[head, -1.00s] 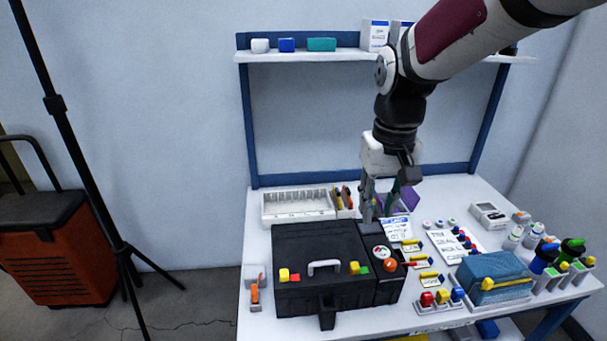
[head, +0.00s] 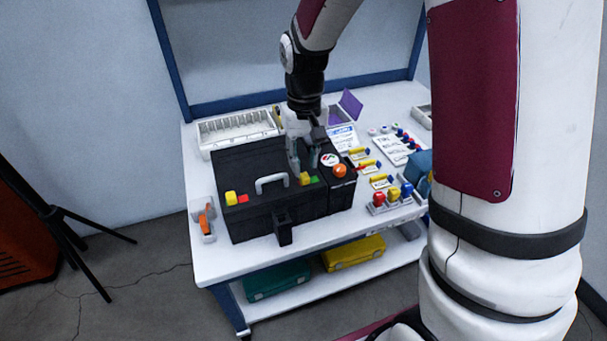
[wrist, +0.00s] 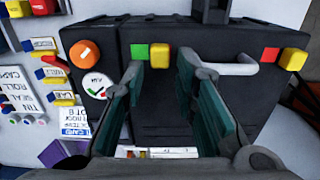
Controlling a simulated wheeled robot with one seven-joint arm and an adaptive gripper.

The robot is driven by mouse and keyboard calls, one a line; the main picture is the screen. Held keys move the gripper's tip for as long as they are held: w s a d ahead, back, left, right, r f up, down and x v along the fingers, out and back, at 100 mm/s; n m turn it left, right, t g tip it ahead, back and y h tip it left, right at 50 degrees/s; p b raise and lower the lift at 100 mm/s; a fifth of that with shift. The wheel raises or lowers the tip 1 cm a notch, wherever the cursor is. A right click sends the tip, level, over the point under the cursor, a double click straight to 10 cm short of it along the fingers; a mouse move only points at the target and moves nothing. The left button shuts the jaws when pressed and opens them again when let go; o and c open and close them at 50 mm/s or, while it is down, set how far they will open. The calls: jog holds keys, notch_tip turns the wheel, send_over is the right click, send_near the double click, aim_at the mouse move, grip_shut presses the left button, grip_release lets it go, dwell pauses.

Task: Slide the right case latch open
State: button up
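The black case (head: 240,170) stands closed on the table, with a white-grey handle (head: 271,181) on its lid. The right latch (head: 304,179) is a yellow block with a green patch showing on its right. It also shows in the wrist view (wrist: 160,57), where the green lies on its left. The left latch (head: 231,198) is a yellow block with a red patch beside it. My gripper (head: 304,163) is over the right part of the lid, just behind the right latch. In the wrist view its fingers (wrist: 160,72) are apart, with the yellow latch seen between them; contact cannot be told.
An orange knob (head: 339,171) and a round label (head: 329,159) sit on the case's right section. A white slotted tray (head: 238,133) stands behind. Colored connectors (head: 392,195) lie to the right. An orange-and-grey tool (head: 204,220) lies left of the case.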

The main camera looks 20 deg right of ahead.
aim_at(304, 176)
jog(key=shift+f+b, duration=0.4)
jog(key=shift+f, duration=1.6)
jog(key=shift+c, duration=0.3)
grip_shut()
